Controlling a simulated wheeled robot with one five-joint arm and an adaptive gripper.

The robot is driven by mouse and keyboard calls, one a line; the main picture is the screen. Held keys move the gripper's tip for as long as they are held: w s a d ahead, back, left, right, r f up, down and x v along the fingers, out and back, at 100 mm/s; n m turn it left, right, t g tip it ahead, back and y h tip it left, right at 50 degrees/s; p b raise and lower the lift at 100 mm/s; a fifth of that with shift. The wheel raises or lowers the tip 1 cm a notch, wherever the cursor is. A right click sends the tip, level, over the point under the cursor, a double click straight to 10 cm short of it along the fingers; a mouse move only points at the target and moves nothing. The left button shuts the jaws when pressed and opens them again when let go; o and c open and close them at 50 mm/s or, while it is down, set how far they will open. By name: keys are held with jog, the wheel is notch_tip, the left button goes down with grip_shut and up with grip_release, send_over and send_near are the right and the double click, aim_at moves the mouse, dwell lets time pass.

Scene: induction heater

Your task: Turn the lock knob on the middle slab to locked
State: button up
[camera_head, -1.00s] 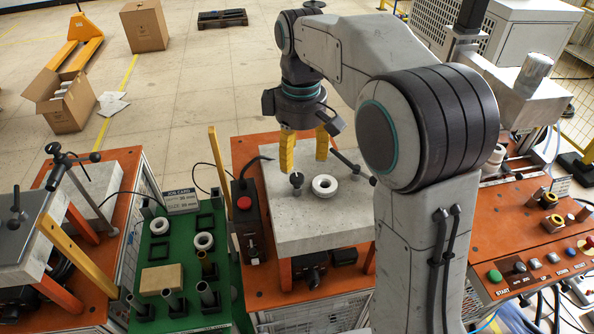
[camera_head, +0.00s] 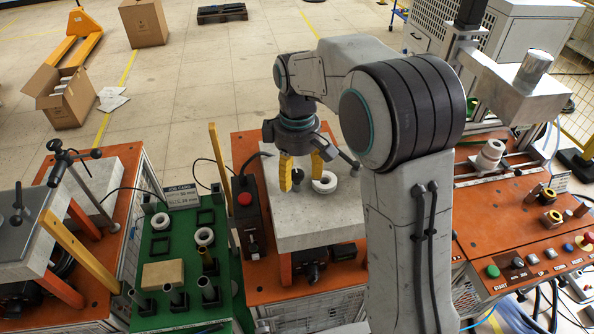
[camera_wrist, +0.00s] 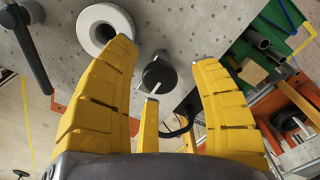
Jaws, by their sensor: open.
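The middle slab (camera_head: 315,232) is a grey speckled block on an orange stand. The lock knob (camera_wrist: 158,74) is a round black knob with a white pointer mark on the slab's top. In the head view the knob (camera_head: 297,177) shows dark between the yellow fingers. My gripper (camera_head: 301,184) is open and points down over the slab, one finger on each side of the knob. In the wrist view the knob lies between the fingertips with gaps on both sides; I see no contact. The pointer's locked or unlocked reading cannot be made out.
A white ring (camera_head: 325,182) sits close to the right finger on the slab. A black lever handle (camera_wrist: 25,47) stands beyond the ring. A control box with a red button (camera_head: 245,198) and a yellow post (camera_head: 219,158) stand left of the slab.

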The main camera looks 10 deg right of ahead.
grip_shut()
dwell(0.7)
